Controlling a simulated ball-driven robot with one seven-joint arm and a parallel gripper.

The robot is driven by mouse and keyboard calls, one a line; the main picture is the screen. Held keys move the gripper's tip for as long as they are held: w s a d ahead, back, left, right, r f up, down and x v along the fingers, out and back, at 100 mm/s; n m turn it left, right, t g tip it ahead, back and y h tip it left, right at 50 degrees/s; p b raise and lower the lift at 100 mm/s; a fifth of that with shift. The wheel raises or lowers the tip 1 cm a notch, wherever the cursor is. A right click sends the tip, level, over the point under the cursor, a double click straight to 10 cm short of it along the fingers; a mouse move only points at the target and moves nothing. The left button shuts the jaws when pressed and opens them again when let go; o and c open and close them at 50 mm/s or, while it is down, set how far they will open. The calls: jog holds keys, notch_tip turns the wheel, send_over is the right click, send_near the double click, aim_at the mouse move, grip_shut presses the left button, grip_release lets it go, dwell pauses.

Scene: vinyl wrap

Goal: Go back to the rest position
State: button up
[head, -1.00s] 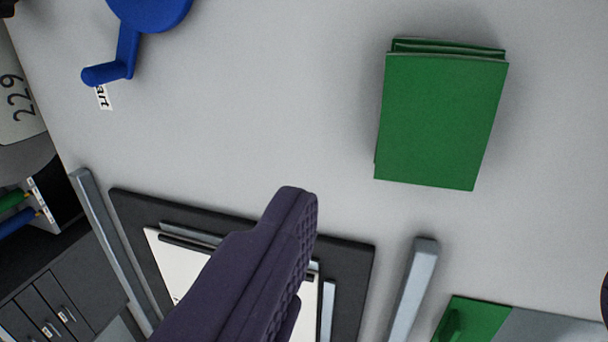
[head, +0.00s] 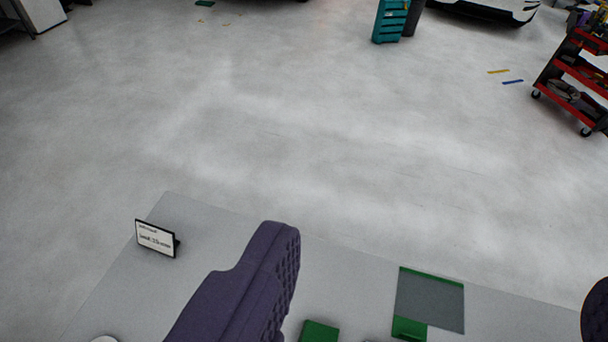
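My gripper (head: 440,268) is open and empty. One purple padded finger (head: 245,285) rises from the bottom middle of the head view, and the other (head: 597,312) is partly cut off at the lower right edge. Between and below the fingers is the grey table (head: 215,232), with nothing held. The camera looks out over the table's far edge to the floor.
On the table are a small framed sign (head: 156,239), a grey and green flat piece (head: 430,300) and a green block (head: 319,331) at the bottom edge. Beyond are open floor, a teal cabinet (head: 389,20) and a red tool cart (head: 570,75).

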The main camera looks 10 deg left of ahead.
jog(key=s+r+m+t, duration=0.1)
jog(key=s+r, duration=0.3)
jog(key=shift+d+r+m+t, duration=0.25)
jog(key=shift+r+m+t, duration=0.05)
jog(key=shift+m, duration=0.1)
jog(key=shift+s, duration=0.1)
